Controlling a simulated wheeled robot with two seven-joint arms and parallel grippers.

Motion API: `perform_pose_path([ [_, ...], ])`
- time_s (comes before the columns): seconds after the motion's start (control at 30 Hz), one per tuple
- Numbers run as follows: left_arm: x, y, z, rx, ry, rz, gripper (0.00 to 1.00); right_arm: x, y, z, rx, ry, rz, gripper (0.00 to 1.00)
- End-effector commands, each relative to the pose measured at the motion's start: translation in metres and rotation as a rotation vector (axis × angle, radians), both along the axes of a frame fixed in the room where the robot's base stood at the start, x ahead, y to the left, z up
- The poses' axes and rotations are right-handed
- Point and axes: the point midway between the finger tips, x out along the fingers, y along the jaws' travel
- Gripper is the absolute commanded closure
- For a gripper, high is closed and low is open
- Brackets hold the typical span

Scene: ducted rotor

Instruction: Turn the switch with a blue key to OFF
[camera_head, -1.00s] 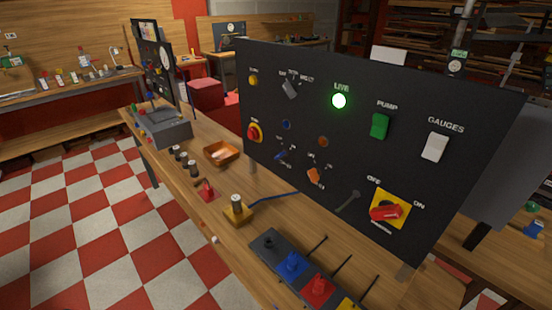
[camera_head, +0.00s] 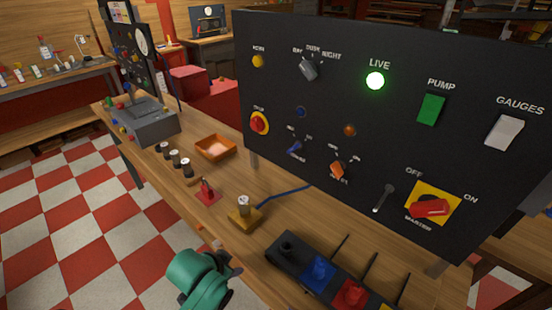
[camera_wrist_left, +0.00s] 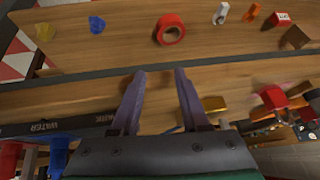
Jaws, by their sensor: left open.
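The switch with a blue key (camera_head: 294,148) is on the dark upright panel (camera_head: 400,60), in its lower left part. The key looks tilted, and the small labels around it are too blurred to read. My left gripper (camera_wrist_left: 160,75) is open and empty in the left wrist view, its two dark fingers apart over wood. In the head view my green left arm comes in at the bottom, low and in front of the bench edge, well away from the blue key. My right gripper is not in view.
The panel also carries an orange key (camera_head: 337,170), a red stop button (camera_head: 259,122), a red-on-yellow master switch (camera_head: 431,207) and a lit green lamp (camera_head: 375,81). On the bench stand an orange tray (camera_head: 216,147), a brass block (camera_head: 245,214) and a dark valve rail (camera_head: 288,257).

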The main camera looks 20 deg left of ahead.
Motion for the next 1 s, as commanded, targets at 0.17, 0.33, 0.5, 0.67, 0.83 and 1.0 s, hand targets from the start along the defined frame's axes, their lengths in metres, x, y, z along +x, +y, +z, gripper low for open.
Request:
perform_pose_path([
  [0.17, 0.042, 0.005, 0.052, 0.051, -0.253, -0.12, 0.55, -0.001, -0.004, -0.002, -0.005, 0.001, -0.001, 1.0],
  [0.33, 0.091, 0.001, 0.123, 0.123, -0.621, -0.307, 0.55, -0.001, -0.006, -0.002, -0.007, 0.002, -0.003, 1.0],
  [0.5, 0.111, -0.016, 0.202, 0.179, -0.98, -0.489, 0.55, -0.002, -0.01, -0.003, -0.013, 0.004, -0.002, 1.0],
  [0.67, 0.114, -0.023, 0.228, 0.193, -1.093, -0.539, 0.55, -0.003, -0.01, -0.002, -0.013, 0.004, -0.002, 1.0],
  [0.83, 0.135, -0.031, 0.231, 0.189, -1.094, -0.534, 0.55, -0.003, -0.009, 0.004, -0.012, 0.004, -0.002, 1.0],
  [1.0, 0.17, -0.046, 0.232, 0.19, -1.094, -0.536, 0.55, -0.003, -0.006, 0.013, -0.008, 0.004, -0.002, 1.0],
])
